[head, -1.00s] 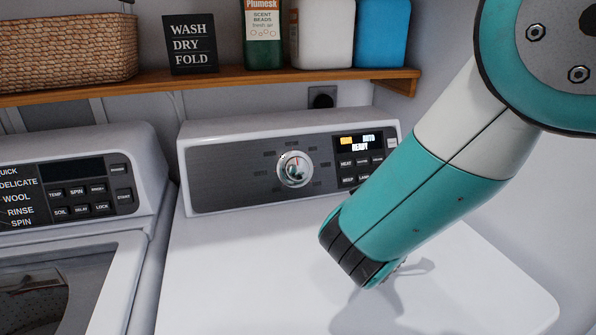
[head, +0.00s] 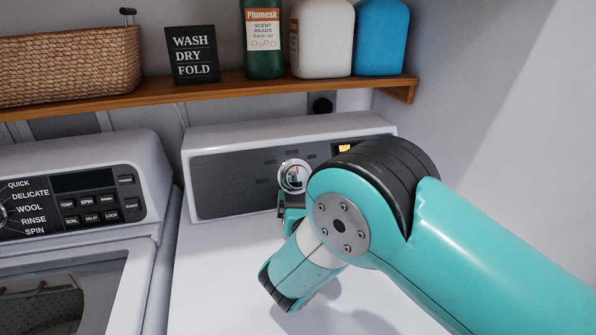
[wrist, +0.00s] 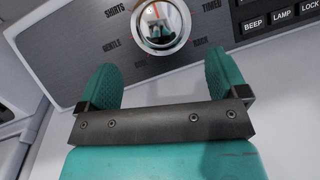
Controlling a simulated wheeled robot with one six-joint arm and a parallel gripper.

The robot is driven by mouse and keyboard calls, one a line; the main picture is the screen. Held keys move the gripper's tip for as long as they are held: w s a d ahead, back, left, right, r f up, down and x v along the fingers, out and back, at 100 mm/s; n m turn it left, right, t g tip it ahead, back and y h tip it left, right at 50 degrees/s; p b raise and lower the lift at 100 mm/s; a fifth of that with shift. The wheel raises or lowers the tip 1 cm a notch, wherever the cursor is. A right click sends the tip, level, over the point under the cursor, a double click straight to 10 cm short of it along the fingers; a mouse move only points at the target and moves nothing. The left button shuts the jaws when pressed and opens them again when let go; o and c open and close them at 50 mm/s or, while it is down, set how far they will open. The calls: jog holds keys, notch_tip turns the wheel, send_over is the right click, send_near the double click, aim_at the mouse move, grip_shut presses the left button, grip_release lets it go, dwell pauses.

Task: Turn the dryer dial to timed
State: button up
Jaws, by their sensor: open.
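The dryer dial (head: 293,176) is a round chrome knob on the dryer's grey control panel (head: 225,184). In the wrist view the dial (wrist: 163,24) has a red pointer mark near its top, between SHIRTS on the left and TIMED (wrist: 211,5) on the upper right; the label above it is out of frame. My gripper (wrist: 162,72) is open and empty. Its two teal fingers lie just below the dial, one towards each side, and do not appear around it. In the head view my arm hides most of the gripper.
My arm covers most of the dryer's display (head: 345,148) and buttons. The washer (head: 95,225) stands at the left. A wooden shelf (head: 240,88) above holds a basket (head: 70,65), a sign (head: 192,54) and several bottles. The dryer top is clear.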

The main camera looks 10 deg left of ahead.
aim_at(298, 178)
jog(key=p+x, duration=0.2)
jog(key=x, duration=0.7)
jog(key=c, duration=0.9)
jog(key=shift+f+m+b, duration=0.1)
jog(key=shift+m+b, duration=0.2)
jog(key=shift+b, duration=0.05)
